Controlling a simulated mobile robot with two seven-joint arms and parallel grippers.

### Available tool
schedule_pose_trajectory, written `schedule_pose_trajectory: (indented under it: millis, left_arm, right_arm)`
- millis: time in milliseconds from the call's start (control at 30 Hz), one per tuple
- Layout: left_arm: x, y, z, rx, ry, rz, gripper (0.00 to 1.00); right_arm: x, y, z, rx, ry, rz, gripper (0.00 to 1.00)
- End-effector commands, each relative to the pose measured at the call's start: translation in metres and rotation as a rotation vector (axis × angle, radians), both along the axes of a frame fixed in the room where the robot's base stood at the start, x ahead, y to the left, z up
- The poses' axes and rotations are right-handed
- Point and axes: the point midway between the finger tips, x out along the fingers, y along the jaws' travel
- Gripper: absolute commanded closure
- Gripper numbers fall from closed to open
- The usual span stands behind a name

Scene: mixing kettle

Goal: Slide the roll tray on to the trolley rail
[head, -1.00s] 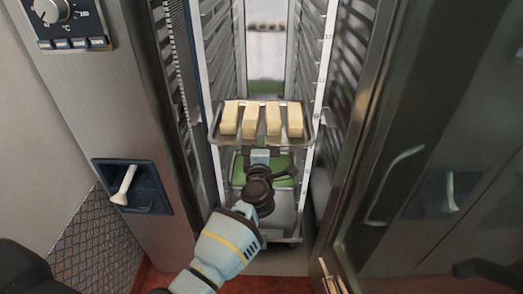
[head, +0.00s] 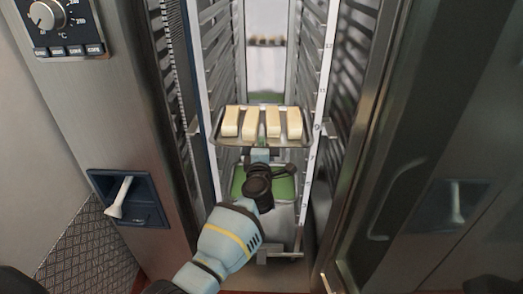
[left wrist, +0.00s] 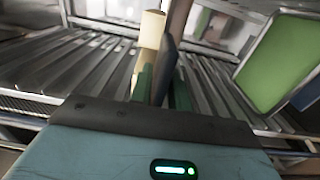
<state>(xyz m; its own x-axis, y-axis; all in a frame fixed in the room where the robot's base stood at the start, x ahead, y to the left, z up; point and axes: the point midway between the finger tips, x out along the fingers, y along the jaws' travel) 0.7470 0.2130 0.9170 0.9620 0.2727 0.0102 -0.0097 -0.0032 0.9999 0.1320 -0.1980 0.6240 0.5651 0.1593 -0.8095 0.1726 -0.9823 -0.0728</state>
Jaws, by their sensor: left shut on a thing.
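The roll tray (head: 283,144) is a shallow metal tray bearing several pale yellow blocks in a row. It lies roughly level between the side rails of the tall trolley (head: 327,60), at about mid-height. Whether its edges rest on a rail pair cannot be told. My left gripper (head: 261,153) is shut on the middle of the tray's front edge. In the left wrist view, its green fingers (left wrist: 164,92) are on either side of the thin dark tray edge, with a pale block (left wrist: 152,32) just beyond. My right gripper is not in view.
A green-topped container (head: 284,190) stands low in the trolley, below the tray. The oven's control side with a dial (head: 45,14) and a recessed handle (head: 120,197) is at the left. An open dark glass door (head: 430,130) stands at the right.

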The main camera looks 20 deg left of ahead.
Motion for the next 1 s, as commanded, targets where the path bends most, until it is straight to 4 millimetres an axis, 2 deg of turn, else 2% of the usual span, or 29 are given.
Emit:
schedule_pose_trajectory:
  millis: [33, 367, 667, 1000]
  left_arm:
    - [0.001, -0.001, 0.006, 0.002, -0.010, -0.002, 1.00]
    - [0.004, 0.000, 0.006, 0.002, -0.009, -0.001, 1.00]
    - [0.021, 0.005, 0.004, -0.001, -0.004, -0.001, 1.00]
    - [0.041, 0.011, 0.003, -0.001, 0.000, 0.000, 1.00]
  right_arm:
    - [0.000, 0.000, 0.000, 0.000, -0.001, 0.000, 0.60]
    - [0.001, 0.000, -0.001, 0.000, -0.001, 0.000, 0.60]
    - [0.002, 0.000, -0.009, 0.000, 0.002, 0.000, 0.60]
    - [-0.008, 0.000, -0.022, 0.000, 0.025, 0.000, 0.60]
